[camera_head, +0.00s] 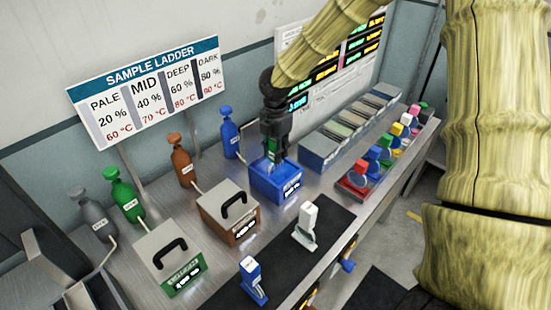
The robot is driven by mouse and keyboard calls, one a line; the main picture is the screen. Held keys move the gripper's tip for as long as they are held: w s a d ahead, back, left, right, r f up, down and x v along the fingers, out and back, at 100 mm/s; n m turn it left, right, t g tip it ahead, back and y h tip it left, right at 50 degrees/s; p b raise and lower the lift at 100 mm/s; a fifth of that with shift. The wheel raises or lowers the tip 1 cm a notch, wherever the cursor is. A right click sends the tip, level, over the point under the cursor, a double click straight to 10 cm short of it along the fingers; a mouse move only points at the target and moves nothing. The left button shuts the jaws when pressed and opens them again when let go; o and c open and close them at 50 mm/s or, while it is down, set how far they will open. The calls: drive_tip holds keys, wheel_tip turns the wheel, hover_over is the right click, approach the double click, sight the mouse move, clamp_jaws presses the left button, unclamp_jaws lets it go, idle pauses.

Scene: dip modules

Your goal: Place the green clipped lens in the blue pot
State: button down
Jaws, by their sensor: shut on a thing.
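The blue pot (287,186) is an open box with a lit display on its front, standing on the bench in the middle of the head view. My gripper (272,148) points down directly over the pot. It is shut on the green clipped lens (270,143), of which a small green part shows between the fingers. The lower end of the lens is at or inside the pot's opening. I cannot tell whether it touches the bottom.
A brown pot (228,222) and a green pot (174,268), both lidded, stand to the left. A white clip piece (306,222) and a blue one (251,280) stand on the dark mat. A rack (352,180) of coloured pieces stands at right.

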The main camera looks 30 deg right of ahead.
drive_tip(key=shift+f+p, duration=0.5)
drive_tip(key=shift+f, duration=1.5)
drive_tip(key=shift+f, duration=0.15)
drive_tip(key=c, duration=1.2)
unclamp_jaws()
drive_tip(key=shift+o, duration=0.2)
drive_tip(key=shift+r, duration=0.25)
drive_tip(key=shift+r+b, duration=1.75)
drive_tip(key=shift+r, duration=4.2)
